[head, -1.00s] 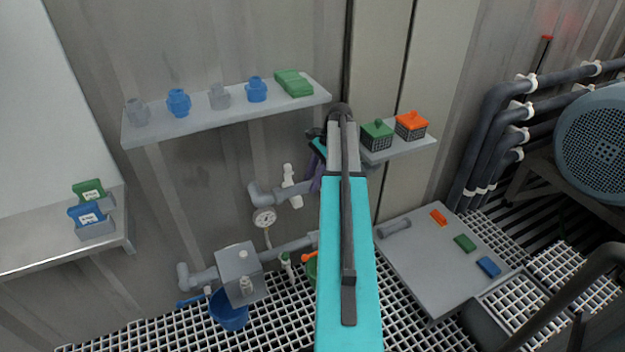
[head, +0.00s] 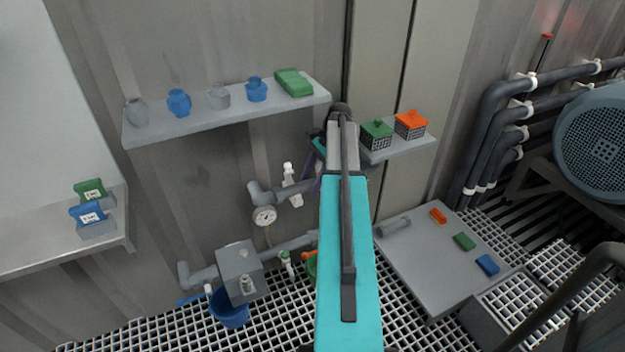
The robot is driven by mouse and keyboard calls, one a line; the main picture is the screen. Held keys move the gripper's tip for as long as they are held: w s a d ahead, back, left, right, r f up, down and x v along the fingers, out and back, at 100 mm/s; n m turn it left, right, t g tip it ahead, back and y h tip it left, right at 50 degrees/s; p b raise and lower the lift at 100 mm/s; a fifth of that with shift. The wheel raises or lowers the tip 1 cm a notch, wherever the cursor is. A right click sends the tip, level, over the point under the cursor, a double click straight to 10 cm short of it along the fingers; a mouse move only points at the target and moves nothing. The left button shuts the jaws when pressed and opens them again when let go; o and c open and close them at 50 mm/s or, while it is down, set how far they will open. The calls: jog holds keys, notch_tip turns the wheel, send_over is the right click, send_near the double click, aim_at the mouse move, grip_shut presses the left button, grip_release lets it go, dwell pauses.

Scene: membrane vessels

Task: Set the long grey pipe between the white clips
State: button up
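My teal arm runs up the middle of the picture and hides much of the wall behind it. Only a little of my gripper (head: 317,172) shows, as dark and purple parts left of the arm's far end; its fingertips are hidden. A grey pipe piece (head: 395,226) lies on the low grey table, apart from my gripper. On the wall, a grey pipe stub (head: 268,195) with an elbow carries a white fitting (head: 290,187), close left of my gripper. I cannot tell whether this fitting is one of the clips.
A wall shelf (head: 215,116) holds grey and blue fittings and a green block. A small shelf (head: 400,149) with green and orange baskets is right of my arm. A gauge (head: 264,216), a lower pipe (head: 205,277) and a blue bucket (head: 230,310) are below left.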

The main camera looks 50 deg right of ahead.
jog(key=shift+r, duration=0.15)
jog(key=p+v, duration=0.2)
jog(key=v, duration=1.1)
jog(key=shift+r, duration=0.25)
jog(key=shift+s+d, duration=0.15)
jog(key=shift+s, duration=0.05)
dwell(0.7)
